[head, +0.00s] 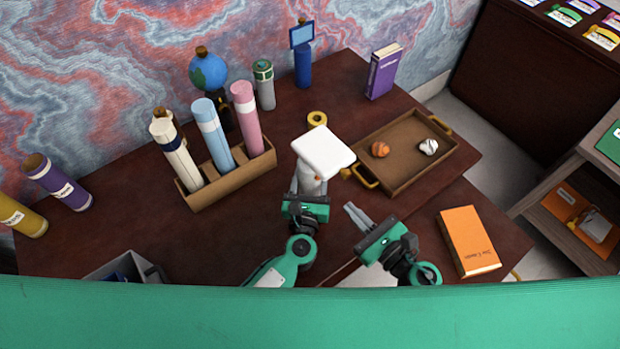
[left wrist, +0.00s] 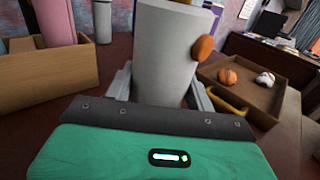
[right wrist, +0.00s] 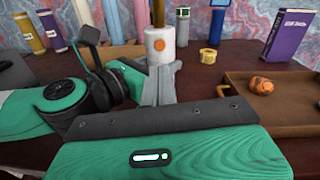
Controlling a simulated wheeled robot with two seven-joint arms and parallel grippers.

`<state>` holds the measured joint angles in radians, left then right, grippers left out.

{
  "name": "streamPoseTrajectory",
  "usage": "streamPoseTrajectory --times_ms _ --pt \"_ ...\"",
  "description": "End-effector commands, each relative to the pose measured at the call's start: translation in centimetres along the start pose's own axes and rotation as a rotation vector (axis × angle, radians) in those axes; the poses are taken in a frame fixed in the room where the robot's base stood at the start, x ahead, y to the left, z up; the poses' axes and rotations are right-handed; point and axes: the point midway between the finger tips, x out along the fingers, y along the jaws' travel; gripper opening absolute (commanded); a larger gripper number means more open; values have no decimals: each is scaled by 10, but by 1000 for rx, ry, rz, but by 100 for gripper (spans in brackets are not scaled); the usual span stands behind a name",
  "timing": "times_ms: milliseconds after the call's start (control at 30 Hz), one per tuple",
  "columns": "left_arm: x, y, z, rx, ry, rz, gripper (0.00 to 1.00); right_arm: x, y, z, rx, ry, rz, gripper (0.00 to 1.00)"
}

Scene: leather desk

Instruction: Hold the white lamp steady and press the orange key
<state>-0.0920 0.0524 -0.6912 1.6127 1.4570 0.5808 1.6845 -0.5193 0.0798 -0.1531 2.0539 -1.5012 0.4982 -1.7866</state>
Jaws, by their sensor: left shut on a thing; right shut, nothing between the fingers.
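The white lamp (head: 323,152) stands on the desk with a square white top and a pale body, which also shows in the left wrist view (left wrist: 163,50). My left gripper (head: 308,190) is shut on the body, one finger on each side. The orange key (left wrist: 203,48) is a round knob on the side of the body. It faces my right gripper in the right wrist view (right wrist: 160,50). My right gripper (head: 350,209) is shut and empty, to the right of the lamp. Its fingertips are apart from the key and look lower than it.
A brown tray (head: 408,183) with an orange ball and a white crumpled ball lies right of the lamp. A holder (head: 235,184) with several tubes stands to the left. A yellow tape roll (head: 317,118) is behind the lamp.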

Motion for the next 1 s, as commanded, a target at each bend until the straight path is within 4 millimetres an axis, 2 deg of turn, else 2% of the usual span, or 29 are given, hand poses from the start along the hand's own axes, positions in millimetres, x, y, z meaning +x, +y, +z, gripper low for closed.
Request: streamPoseTrajectory --times_ms 200,367,700,1000 --pt "0 0 0 0 1 0 18 2 0 1 11 -2 -8 0" --pt "0 0 -1 0 1 0 18 10 -3 8 94 -13 -68 0" --pt "0 0 0 0 1 0 18 29 -10 24 468 -57 -314 0" --pt "0 0 0 0 1 0 18 24 -6 23 811 -96 -541 0"
